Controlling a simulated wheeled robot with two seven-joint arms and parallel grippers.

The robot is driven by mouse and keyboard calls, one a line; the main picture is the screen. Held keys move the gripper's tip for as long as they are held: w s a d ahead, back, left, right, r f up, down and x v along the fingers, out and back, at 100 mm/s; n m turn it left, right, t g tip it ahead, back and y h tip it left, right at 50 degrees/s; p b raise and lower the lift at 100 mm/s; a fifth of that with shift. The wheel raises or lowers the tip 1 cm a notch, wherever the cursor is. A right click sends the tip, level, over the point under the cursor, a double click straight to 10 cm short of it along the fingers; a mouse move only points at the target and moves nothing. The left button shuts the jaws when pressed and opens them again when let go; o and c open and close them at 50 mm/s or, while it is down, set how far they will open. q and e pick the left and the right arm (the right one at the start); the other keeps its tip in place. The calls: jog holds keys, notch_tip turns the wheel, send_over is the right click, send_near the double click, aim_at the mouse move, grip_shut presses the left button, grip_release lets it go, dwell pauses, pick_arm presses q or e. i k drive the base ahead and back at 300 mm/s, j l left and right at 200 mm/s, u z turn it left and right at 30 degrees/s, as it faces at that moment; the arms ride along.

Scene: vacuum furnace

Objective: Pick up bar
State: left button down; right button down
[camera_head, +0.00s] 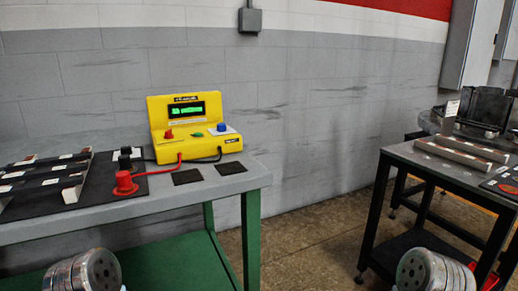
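Several dark bars (43,170) with white labels lie side by side on a black mat at the left end of the grey table. Two long silver bars (463,153) lie side by side on the right-hand table. I cannot tell which of these the task means. No bar is held in view. Rounded metal parts of my two arms show at the bottom left and bottom right. Neither gripper's fingers are in view.
A yellow meter (195,128) with a green display stands on the grey table (225,187), wired to a red clamp (125,183) and a black one. Two dark square pads lie near its front. A floor gap separates the tables. A grey cabinet hangs above right.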

aim_at(60, 170)
jog(key=j+u, duration=0.1)
jog(key=u, duration=0.8)
jog(key=j+u, duration=0.1)
jog(key=u, duration=0.35)
jog(key=i+j+z, duration=0.1)
jog(key=z, duration=0.55)
jog(key=j+z, duration=0.2)
jog(key=j, duration=0.15)
jog(key=k+j+z, duration=0.25)
jog(key=j+z, duration=0.2)
jog(key=j, duration=0.2)
jog(key=k+j+z, duration=0.25)
jog(key=i+j, duration=0.05)
jog(key=i, duration=0.05)
